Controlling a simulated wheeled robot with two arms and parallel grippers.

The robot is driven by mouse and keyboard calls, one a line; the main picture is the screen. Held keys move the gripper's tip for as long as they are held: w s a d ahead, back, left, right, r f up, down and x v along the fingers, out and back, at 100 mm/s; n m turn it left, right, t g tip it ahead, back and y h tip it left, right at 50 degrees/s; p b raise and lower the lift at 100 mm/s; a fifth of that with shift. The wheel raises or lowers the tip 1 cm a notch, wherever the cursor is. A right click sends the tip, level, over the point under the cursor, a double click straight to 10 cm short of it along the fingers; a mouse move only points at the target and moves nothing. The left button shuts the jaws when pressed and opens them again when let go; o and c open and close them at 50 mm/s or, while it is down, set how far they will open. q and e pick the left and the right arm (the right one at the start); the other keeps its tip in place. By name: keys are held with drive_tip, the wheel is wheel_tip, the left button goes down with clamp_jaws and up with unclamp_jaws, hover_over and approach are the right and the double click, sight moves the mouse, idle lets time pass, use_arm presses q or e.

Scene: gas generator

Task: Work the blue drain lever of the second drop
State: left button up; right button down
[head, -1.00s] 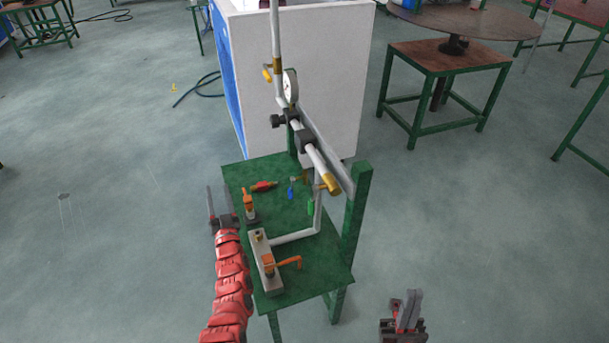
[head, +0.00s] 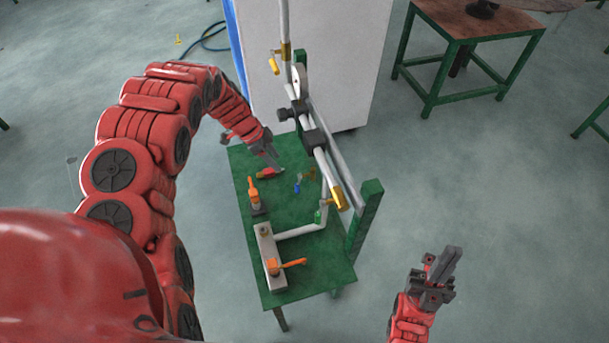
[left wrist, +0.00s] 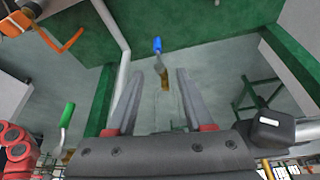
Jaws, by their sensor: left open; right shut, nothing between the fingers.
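The small blue drain lever (head: 297,187) sits at the far part of the green table, below the sloping pipe. In the left wrist view the blue lever (left wrist: 157,45) and its brass valve (left wrist: 164,82) appear ahead, between my left gripper's fingers and apart from them. My left gripper (head: 276,163) is open, over the far left of the table, to the left of the lever and close to a red-handled part (head: 266,173). The left wrist view shows the gripper's spread fingers (left wrist: 158,85). My right gripper (head: 445,258) is shut and empty, right of the table.
A green lever (left wrist: 67,114) hangs on a nearer drop; it also shows in the head view (head: 318,216). Orange-handled valves (head: 253,190) stand on the green table (head: 290,215). A yellow-handled valve (head: 339,197) ends the sloping pipe. A green post (head: 366,215) rises at right.

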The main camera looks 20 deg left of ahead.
sight(297, 185)
use_arm(q)
drive_tip(key=x, duration=0.5)
drive_tip(key=b+x, duration=0.1)
drive_tip(key=x, duration=0.5)
drive_tip(key=b+x, duration=0.1)
drive_tip(key=x, duration=0.5)
drive_tip(key=shift+s+d+f, duration=0.1)
drive_tip(key=shift+s+d, duration=0.1)
drive_tip(key=shift+s, duration=0.05)
clamp_jaws()
idle(1.0)
